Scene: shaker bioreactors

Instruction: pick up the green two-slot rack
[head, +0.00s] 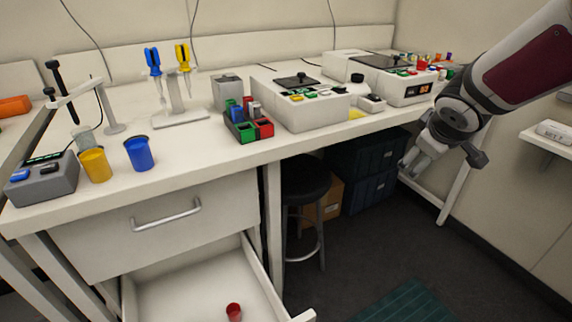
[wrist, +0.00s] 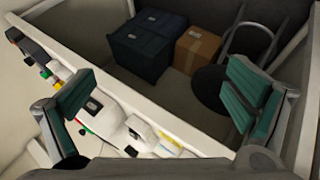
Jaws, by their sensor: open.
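The green two-slot rack (head: 243,134) stands on the white bench near its front edge in the head view. It is beside a red rack (head: 266,129), and small blue and grey pieces stand up around the two. Which piece sits in which rack is hard to tell. My gripper (head: 416,164) is far to the right of the rack, off the bench's front edge, fingers pointing down. In the wrist view my gripper (wrist: 160,85) is open, with nothing between its green-padded fingers. I cannot make out the green rack in the wrist view.
A white instrument (head: 318,112) stands right of the racks, with another (head: 400,88) further right. A blue cup (head: 140,155), yellow cup (head: 95,165) and pipette stand (head: 180,119) are left. An open drawer (head: 200,285) and a stool (head: 306,182) are below.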

